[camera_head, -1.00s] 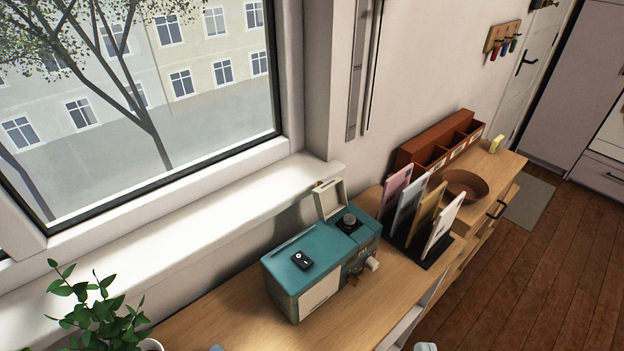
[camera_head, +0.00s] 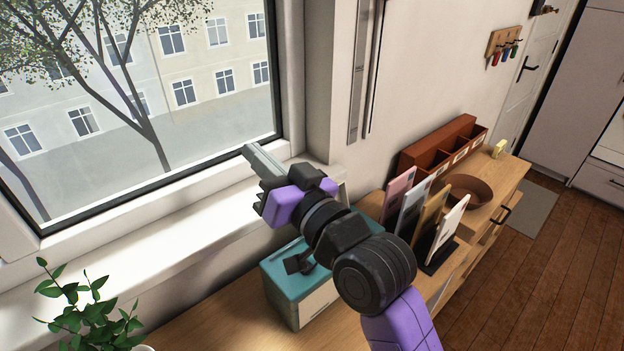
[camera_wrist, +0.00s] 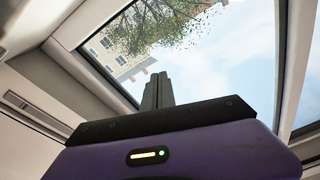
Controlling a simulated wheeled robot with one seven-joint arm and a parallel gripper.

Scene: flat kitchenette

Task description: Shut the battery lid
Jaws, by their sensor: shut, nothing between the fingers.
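The teal device (camera_head: 283,278) stands on the wooden counter below the window sill, mostly hidden behind my arm in the head view. Its cream lid (camera_head: 343,191) shows only as a thin edge to the right of my gripper; a second earlier it stood raised at the device's far end. My gripper (camera_head: 254,154) is above and in front of the device, its fingers closed together and pointing up and left toward the window. In the wrist view the shut fingers (camera_wrist: 158,82) point at the window, with nothing between them. The battery opening is hidden.
A file rack with upright folders (camera_head: 427,215) stands close to the right of the device. Beyond it are a brown bowl (camera_head: 470,187) and a red-brown organiser (camera_head: 437,146). A plant (camera_head: 88,310) is at the lower left. The window sill (camera_head: 150,235) is bare.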

